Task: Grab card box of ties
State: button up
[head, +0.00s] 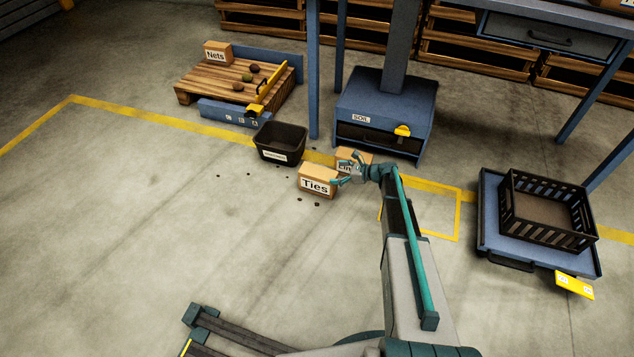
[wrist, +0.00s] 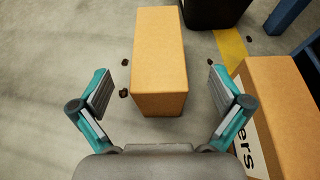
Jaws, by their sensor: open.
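The card box labelled Ties (head: 317,181) stands on the concrete floor near the middle of the head view. In the wrist view the same plain brown box (wrist: 159,62) lies ahead, between the lines of the two fingers. My gripper (head: 347,172) is open and empty, beside the right end of the Ties box. In the wrist view my gripper (wrist: 161,92) has its fingers spread wider than the box, with a gap on each side. The wrist view does not show the box's label.
A second card box (head: 353,157), its label partly hidden, stands close to my gripper; it also shows in the wrist view (wrist: 280,100). A black bin (head: 281,142) stands behind the Ties box. The blue soil cabinet (head: 386,112) is behind. Floor to the left is mostly clear.

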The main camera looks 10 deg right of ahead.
aim_at(319, 172)
jog(key=b+x, duration=0.1)
jog(key=x, duration=0.3)
jog(key=b+x, duration=0.3)
jog(key=x, duration=0.1)
jog(key=shift+a+f, duration=0.15)
jog(key=shift+a, duration=0.1)
jog(key=shift+w+a, duration=0.15)
jog(key=shift+a, duration=0.1)
jog(key=c, duration=1.9)
jog(key=shift+o, duration=0.2)
